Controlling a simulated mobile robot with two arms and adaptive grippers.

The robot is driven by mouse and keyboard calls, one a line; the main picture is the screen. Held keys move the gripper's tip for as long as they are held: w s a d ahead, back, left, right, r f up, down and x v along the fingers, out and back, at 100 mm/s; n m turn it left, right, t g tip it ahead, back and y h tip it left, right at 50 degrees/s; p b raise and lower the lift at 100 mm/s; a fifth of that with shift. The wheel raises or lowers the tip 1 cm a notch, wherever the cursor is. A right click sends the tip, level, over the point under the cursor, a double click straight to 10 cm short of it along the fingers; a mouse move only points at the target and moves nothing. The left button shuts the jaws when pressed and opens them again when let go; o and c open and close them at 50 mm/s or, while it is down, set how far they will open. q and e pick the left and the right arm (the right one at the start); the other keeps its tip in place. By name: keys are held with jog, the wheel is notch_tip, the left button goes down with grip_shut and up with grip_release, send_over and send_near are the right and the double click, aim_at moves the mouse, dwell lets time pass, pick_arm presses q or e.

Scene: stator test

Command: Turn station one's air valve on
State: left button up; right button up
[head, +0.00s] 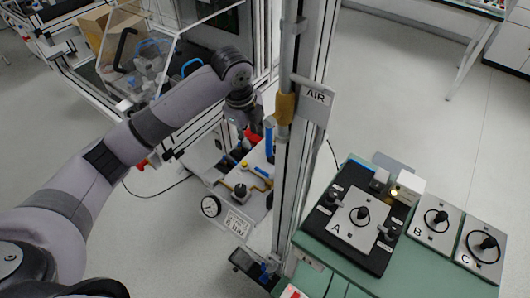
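The AIR sign (315,97) is fixed to a vertical metal post right of centre. Beside it, a brass-coloured valve body (285,108) sits on the pipe. A blue lever (269,142) hangs roughly upright just left of the pipe, near the brass body. My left arm reaches in from the left, and my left gripper (250,124) points down just left of the blue lever. The dark fingers are small and overlap the background, so their opening and any contact with the lever are unclear. My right gripper is not in view.
A clear-walled enclosure (128,48) stands at upper left. At right, a green bench (330,236) carries plates A, B and C. The floor between is open.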

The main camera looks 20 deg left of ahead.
pick_arm(q)
send_near(260, 170)
jog(key=f, duration=0.5)
jog(key=w+f+p, duration=0.1)
jog(key=f, duration=0.2)
jog(key=shift+w+d, duration=0.15)
jog(key=shift+d, duration=0.1)
jog(key=shift+c, duration=0.3)
grip_shut()
